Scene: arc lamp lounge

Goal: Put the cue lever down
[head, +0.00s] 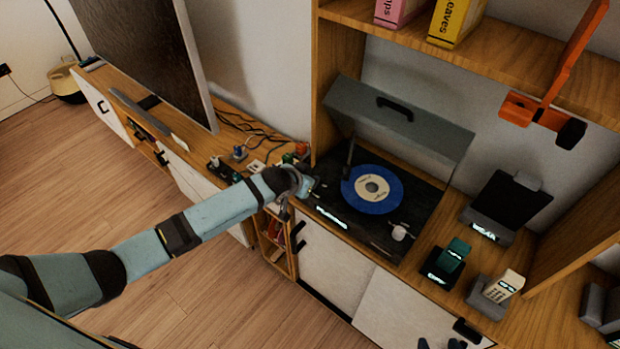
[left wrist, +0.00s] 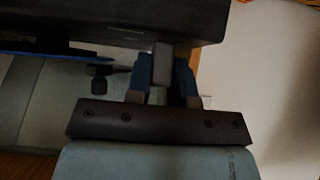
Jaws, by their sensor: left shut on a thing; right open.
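The turntable (head: 325,196) stands on the wooden cabinet with its grey lid (head: 400,115) raised and a blue record (head: 372,189) on it. A thin dark tonearm (head: 350,155) shows at the record's far left edge; I cannot tell whether it touches the record. My left gripper (head: 305,184) is at the turntable's left side. In the left wrist view, its blue fingers are shut on a small grey piece, apparently the cue lever (left wrist: 162,65). The lever is hidden by the gripper in the head view. My right gripper (head: 440,343) is open and empty at the bottom edge.
A white knob (head: 399,232) sits at the turntable's front right. Small devices (head: 445,263) and a dark stand (head: 507,205) are to the right. Cables and small items (head: 240,152) lie left, near the television (head: 145,50).

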